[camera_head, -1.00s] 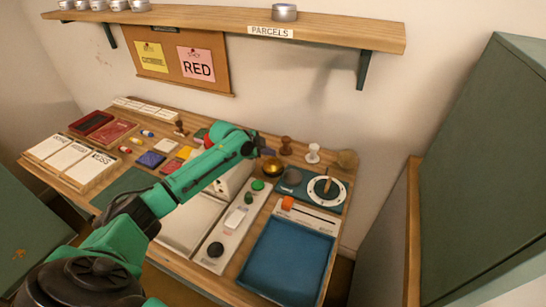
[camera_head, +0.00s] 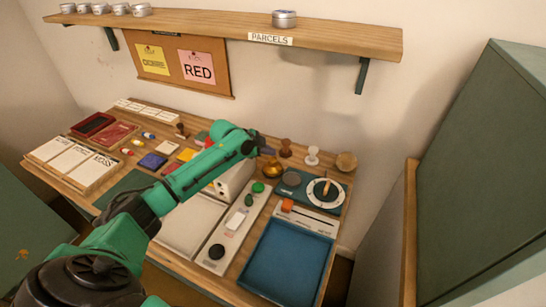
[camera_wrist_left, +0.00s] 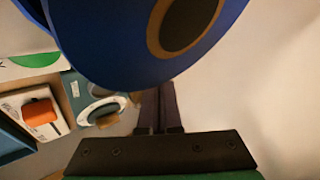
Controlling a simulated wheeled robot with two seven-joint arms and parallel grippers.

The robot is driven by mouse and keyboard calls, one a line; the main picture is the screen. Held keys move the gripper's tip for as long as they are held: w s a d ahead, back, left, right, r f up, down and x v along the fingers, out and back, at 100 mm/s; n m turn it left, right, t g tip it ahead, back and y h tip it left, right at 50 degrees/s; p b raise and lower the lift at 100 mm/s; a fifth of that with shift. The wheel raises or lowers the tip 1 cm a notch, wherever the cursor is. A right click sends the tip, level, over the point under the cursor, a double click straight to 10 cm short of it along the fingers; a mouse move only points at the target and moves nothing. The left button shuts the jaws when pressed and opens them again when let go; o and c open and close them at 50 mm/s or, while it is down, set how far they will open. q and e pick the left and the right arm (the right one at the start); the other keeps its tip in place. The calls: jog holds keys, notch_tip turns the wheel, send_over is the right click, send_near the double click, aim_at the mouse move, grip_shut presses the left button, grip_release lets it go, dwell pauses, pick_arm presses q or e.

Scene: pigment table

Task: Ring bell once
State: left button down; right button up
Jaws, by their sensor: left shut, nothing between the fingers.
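The small brass-coloured bell (camera_head: 274,171) stands on the back part of the table, in front of a dark brown stamp. My left arm reaches in from the left. My left gripper (camera_head: 267,151) is over the bell's top, close to it; I cannot tell whether they touch. In the left wrist view its two fingers (camera_wrist_left: 159,110) are shut together and empty. I cannot clearly make out the bell in the wrist view. My right gripper is not in view.
Stamps (camera_head: 285,147) (camera_head: 312,155) stand behind the bell. A round white dial (camera_head: 326,192) and an orange block (camera_head: 287,205) lie to its right and front. A blue tray (camera_head: 287,265) fills the front right. A large blue round shape hides much of the wrist view.

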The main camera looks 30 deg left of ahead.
pick_arm(q)
notch_tip(320, 180, up, 5)
jog(key=p, duration=0.4)
jog(key=shift+r+p, duration=0.1)
jog(key=shift+p, duration=0.3)
dwell(0.5)
